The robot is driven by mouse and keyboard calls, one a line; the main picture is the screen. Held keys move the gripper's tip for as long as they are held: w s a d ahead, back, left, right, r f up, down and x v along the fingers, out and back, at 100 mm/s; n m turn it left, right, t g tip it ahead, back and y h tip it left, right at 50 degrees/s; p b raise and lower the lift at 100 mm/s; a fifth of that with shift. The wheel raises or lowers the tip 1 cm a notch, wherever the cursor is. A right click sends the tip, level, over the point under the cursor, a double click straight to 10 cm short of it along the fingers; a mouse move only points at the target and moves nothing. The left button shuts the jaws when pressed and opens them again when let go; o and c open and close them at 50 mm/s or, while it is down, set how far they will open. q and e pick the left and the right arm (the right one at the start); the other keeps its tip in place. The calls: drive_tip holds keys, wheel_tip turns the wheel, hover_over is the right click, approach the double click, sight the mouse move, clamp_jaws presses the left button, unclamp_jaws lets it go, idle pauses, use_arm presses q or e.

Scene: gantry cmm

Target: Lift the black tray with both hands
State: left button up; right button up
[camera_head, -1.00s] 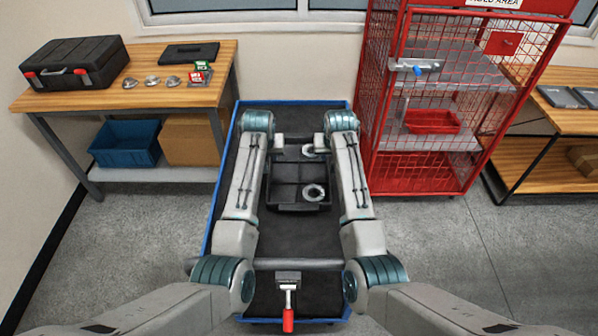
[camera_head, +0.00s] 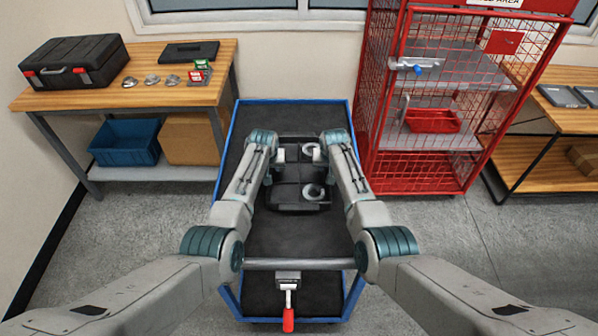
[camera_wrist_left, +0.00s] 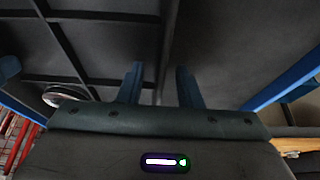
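The black tray (camera_head: 286,194) lies on the dark deck of a blue-edged cart, between my two arms. It is divided into compartments, and silver rings (camera_head: 313,192) sit in its right-hand ones. My left gripper (camera_head: 279,155) is at the tray's far left part. In the left wrist view its two blue fingers (camera_wrist_left: 160,84) stand apart, with the tray's dark wall (camera_wrist_left: 166,45) between them; I see gaps beside the wall. My right gripper (camera_head: 317,152) is at the far right part of the tray, and its fingertips are too small and covered to read.
The cart (camera_head: 300,235) has a grey crossbar and a red-handled lever (camera_head: 288,318) at its near end. A red mesh cage (camera_head: 440,100) stands close on the right. A wooden bench (camera_head: 140,95) with a black case stands left. Floor is clear on both sides.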

use_arm(q)
clamp_jaws()
use_arm(e)
clamp_jaws()
